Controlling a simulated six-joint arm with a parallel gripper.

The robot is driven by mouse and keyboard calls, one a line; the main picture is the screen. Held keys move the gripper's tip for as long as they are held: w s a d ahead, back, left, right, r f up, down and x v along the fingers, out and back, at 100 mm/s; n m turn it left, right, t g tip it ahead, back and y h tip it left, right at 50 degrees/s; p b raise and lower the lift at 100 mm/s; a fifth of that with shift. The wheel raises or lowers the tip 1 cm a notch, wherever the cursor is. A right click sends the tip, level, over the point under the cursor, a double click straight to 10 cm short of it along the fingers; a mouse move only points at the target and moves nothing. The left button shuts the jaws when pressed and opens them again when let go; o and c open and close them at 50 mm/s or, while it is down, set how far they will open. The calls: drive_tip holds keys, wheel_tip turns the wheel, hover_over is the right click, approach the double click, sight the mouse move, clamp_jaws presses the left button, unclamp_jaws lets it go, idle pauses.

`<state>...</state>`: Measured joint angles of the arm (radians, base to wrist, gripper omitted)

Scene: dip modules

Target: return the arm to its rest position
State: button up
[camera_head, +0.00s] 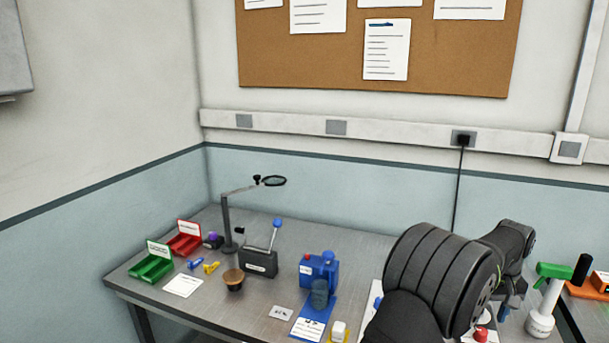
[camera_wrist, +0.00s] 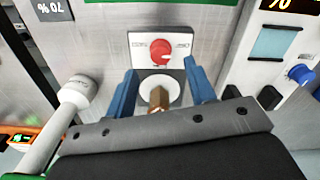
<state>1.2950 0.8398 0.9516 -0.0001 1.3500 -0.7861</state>
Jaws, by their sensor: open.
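My arm fills the lower right of the head view, dark and ribbed, and it hides most of my gripper there. In the wrist view my gripper (camera_wrist: 159,72) is open, with one blue finger on each side. A brown, hex-shaped peg (camera_wrist: 158,98) on a round white base (camera_wrist: 174,88) shows between the fingers; I cannot tell if they touch it. A red knob (camera_wrist: 161,51) on a white plate lies just beyond the fingertips.
A blue machine (camera_head: 320,270), black lever box (camera_head: 258,262), brown-topped cup (camera_head: 233,279), green bin (camera_head: 151,266) and red bin (camera_head: 184,241) stand to the left.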

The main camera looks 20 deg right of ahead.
sight(483, 331)
drive_tip(key=shift+f, duration=2.7)
wheel_tip(483, 331, up, 18)
wheel_tip(483, 331, down, 18)
drive_tip(key=shift+r, duration=0.1)
drive_tip(key=shift+m, duration=0.3)
drive_tip(key=m, duration=0.7)
drive_tip(key=shift+w+a+m, duration=0.1)
drive_tip(key=shift+m, duration=0.2)
drive_tip(key=m, duration=0.4)
drive_tip(key=shift+m, duration=0.3)
drive_tip(key=shift+w+m, duration=0.1)
drive_tip(key=shift+m, duration=1.9)
